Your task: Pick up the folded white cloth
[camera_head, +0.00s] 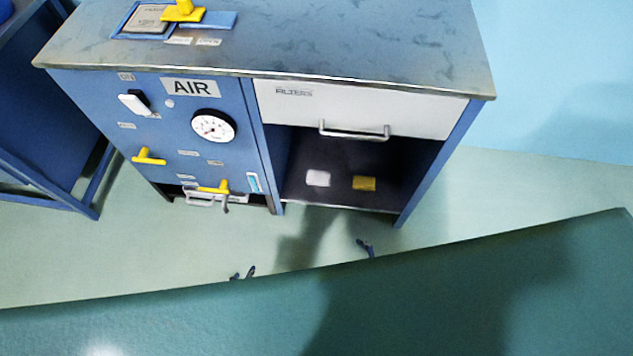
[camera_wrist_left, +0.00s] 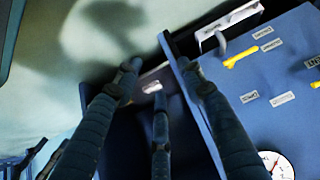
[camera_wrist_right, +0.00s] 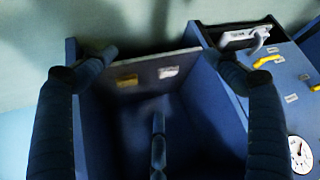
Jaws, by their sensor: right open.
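The folded white cloth (camera_head: 318,178) lies on the dark floor of the open compartment under the drawer, left of a folded yellow cloth (camera_head: 364,183). The white cloth also shows in the right wrist view (camera_wrist_right: 167,72) and, between the fingers, in the left wrist view (camera_wrist_left: 152,87). My left gripper (camera_head: 242,273) is outside, in front of the cabinet, its fingers apart and empty. My right gripper (camera_head: 365,247) is in front of the compartment, its fingers wide apart and empty. Neither touches a cloth. Most of both grippers is hidden in the head view by a green surface.
The blue cabinet (camera_head: 90,110) has an AIR panel with a gauge (camera_head: 213,127) and yellow handles. A white drawer front (camera_head: 360,106) with a bar handle (camera_head: 354,132) is above the compartment. A blue frame (camera_head: 50,150) stands at left. The compartment's front is open.

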